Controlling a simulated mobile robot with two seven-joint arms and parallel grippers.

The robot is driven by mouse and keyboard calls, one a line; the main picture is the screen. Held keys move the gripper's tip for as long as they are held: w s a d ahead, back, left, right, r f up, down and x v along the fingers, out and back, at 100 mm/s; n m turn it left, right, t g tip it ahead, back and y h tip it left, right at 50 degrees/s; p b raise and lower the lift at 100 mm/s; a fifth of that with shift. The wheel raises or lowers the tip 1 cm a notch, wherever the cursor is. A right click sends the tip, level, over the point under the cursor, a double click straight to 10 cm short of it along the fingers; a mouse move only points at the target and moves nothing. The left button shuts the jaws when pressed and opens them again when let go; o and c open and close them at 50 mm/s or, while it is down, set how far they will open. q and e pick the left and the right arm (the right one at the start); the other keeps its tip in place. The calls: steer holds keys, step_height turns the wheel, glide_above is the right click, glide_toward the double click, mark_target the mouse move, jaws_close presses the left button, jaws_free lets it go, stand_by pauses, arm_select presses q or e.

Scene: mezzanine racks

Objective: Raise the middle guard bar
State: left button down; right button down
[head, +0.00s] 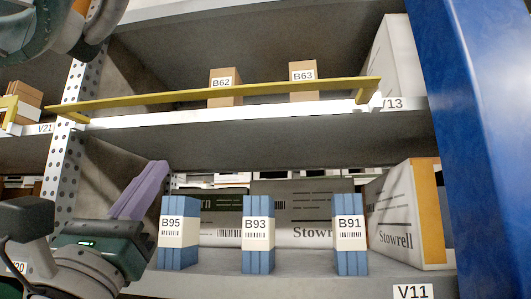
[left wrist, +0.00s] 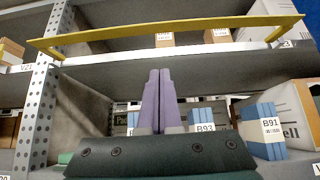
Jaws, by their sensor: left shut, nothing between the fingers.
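The yellow guard bar (head: 215,97) runs along the front of the middle shelf, on yellow end arms, a little above the white shelf edge (head: 230,113). It also shows across the top of the left wrist view (left wrist: 170,29). My left gripper (head: 157,167) has purple fingers, pressed together and empty. It is below the bar and the middle shelf, in front of the lower shelf's left part, pointing up and apart from the bar. Its fingers also show in the left wrist view (left wrist: 160,75). My right gripper is not in view.
Cartons B62 (head: 225,89) and B63 (head: 303,80) stand behind the bar. Blue packs B95 (head: 178,234), B93 (head: 258,234) and B91 (head: 350,234) stand on the lower shelf. A perforated post (head: 66,165) is at left, a blue upright (head: 460,120) at right.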

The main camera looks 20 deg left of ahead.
arm_select(q)
steer(key=shift+r, duration=0.1)
steer(key=s+r+p+x, duration=0.1)
steer(key=s+p+x, duration=0.1)
steer(key=p+x, duration=0.9)
step_height(320, 180, up, 2)
steer(key=shift+w+r+y+p, duration=0.1)
steer(key=shift+w+y+p, duration=0.2)
steer(key=shift+w+p, duration=0.15)
